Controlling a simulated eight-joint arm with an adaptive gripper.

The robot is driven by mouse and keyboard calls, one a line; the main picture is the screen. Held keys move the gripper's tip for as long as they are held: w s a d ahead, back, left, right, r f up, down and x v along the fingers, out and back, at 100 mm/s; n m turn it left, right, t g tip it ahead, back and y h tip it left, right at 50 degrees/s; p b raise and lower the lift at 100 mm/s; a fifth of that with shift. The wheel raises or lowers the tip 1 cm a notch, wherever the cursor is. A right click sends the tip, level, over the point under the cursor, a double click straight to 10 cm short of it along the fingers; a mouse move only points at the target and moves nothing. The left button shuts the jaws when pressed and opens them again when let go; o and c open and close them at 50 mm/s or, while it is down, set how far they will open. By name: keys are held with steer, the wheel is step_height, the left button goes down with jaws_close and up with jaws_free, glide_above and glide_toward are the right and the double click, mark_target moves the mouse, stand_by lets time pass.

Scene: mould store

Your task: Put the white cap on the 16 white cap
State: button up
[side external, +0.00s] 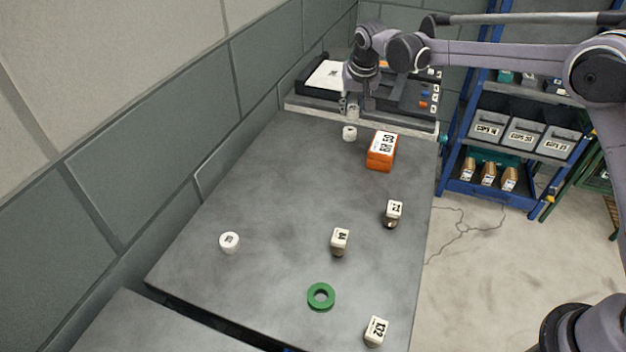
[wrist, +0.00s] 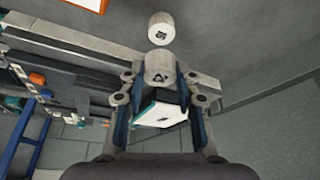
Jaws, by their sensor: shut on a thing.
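My gripper (side external: 353,104) is at the far end of the table, shut on a white cap (side external: 352,113). In the wrist view, my gripper (wrist: 158,82) has the held cap (wrist: 158,66) between its fingertips, with a dark mark on its face. A second white cap (side external: 349,133) stands on the table just in front of the held one, apart from it; it also shows in the wrist view (wrist: 160,28). A third white cap (side external: 229,243) stands at the left front. The cap markings are too small to read surely.
An orange box (side external: 381,158) stands right of the second cap. White-topped labelled pieces (side external: 340,238), (side external: 394,209), (side external: 376,331) and a green ring (side external: 313,302) occupy the right and front. A ledge with panels (side external: 300,104) closes the far end. The table's middle left is clear.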

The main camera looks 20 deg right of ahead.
mark_target(352, 118)
steer(key=shift+f, duration=2.05)
steer(key=shift+f, duration=0.15)
steer(key=o, duration=0.8)
steer(key=v, duration=1.2)
steer(key=s+d+r+n+t, duration=0.1)
steer(key=s+d+r, duration=0.2)
steer(key=s, duration=0.4)
steer(key=s+d+r+n, duration=0.1)
steer(key=s+d+r, duration=0.1)
steer(key=s, duration=0.6)
steer(key=s+d+f, duration=0.1)
steer(key=s+f, duration=0.1)
steer(key=s, duration=0.3)
steer(key=s+d+f+n+t+y, duration=0.1)
steer(key=s+f, duration=0.1)
steer(key=s, duration=0.4)
steer(key=s+f, duration=0.3)
steer(key=s, duration=0.3)
steer(key=shift+d+n+t, duration=0.4)
